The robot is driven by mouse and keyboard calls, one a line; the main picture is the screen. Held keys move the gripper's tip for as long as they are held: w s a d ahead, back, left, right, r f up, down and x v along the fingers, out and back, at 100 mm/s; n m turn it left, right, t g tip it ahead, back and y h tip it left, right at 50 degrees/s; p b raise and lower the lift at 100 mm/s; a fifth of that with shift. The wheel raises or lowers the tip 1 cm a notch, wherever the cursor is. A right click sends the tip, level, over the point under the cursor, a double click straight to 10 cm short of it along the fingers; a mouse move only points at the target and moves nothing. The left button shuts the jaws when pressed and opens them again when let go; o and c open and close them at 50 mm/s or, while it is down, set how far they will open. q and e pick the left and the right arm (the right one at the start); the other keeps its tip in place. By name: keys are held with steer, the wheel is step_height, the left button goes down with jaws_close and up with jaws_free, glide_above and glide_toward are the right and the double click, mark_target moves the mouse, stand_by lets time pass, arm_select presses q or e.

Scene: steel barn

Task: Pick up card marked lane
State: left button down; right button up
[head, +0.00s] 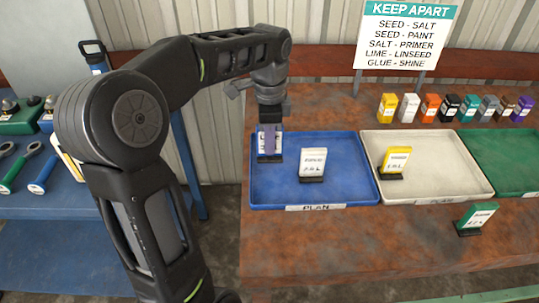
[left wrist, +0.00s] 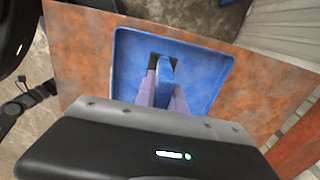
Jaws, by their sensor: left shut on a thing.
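My left gripper (head: 270,140) is low over the left part of the blue tray (head: 345,190), pointing down. It is shut on a card on a dark foot (head: 269,158); the card's face is mostly hidden by the fingers and its word cannot be read. In the left wrist view the card (left wrist: 166,70) shows as a blue edge between the fingers, above the blue tray floor (left wrist: 200,65). I cannot tell whether its foot touches the tray. A white card (head: 313,162) stands to the right in the same tray. My right gripper is not in view.
A white tray (head: 470,180) holds a yellow card (head: 397,160); a green tray (head: 505,150) lies beyond. A teal card (head: 478,217) stands in front on the bench. Several coloured cards line the back under the KEEP APART sign (head: 405,35). A blue bench (head: 60,210) with tools is at left.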

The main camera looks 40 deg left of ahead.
arm_select(q)
step_height(320, 180, up, 2)
steer(key=shift+f, duration=0.1)
stand_by(0.7)
